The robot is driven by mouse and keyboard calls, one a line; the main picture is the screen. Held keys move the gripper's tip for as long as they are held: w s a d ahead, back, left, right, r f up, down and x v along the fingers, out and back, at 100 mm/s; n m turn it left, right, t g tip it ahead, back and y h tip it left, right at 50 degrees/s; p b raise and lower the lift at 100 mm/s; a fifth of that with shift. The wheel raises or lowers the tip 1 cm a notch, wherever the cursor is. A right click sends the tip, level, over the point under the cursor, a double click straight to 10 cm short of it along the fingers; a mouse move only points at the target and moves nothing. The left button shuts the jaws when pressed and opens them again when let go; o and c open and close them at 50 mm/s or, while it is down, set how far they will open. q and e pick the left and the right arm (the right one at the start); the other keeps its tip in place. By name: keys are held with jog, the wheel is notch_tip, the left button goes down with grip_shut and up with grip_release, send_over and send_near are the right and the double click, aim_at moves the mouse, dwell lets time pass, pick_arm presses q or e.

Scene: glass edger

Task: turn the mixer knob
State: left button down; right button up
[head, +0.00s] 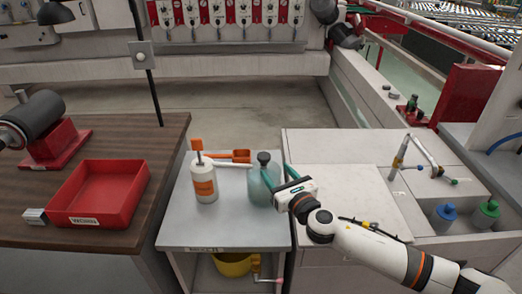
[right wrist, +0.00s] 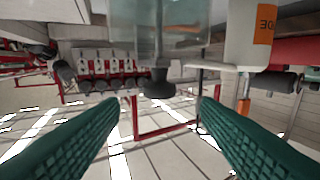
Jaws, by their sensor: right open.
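A translucent pale green jar (head: 262,186) with a black knob (head: 264,158) on top stands on a grey cart (head: 225,232). I cannot tell whether this is the mixer knob. My right gripper (head: 275,174) is open, its green fingers at the jar's right side. In the right wrist view the picture is upside down; the jar (right wrist: 158,30) and black knob (right wrist: 157,85) show between the spread fingers (right wrist: 158,104). Contact with the jar is unclear. A yellow pot (head: 232,265) with a crank and pink grip sits on the cart's lower shelf. My left gripper is out of view.
A white bottle with an orange top (head: 203,184) and an orange-handled tool (head: 234,156) are left of the jar. A red tray (head: 98,194) lies on the wooden bench. A white counter (head: 345,148) with bottles and a tap is at right.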

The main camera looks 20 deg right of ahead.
aim_at(261, 153)
jog(key=w, duration=0.3)
jog(key=w+a, duration=0.1)
jog(key=w, duration=0.6)
jog(key=shift+w+a, duration=0.1)
jog(key=shift+a, duration=0.3)
jog(key=c, duration=1)
jog(key=shift+o, duration=0.2)
jog(key=shift+h+p, duration=0.3)
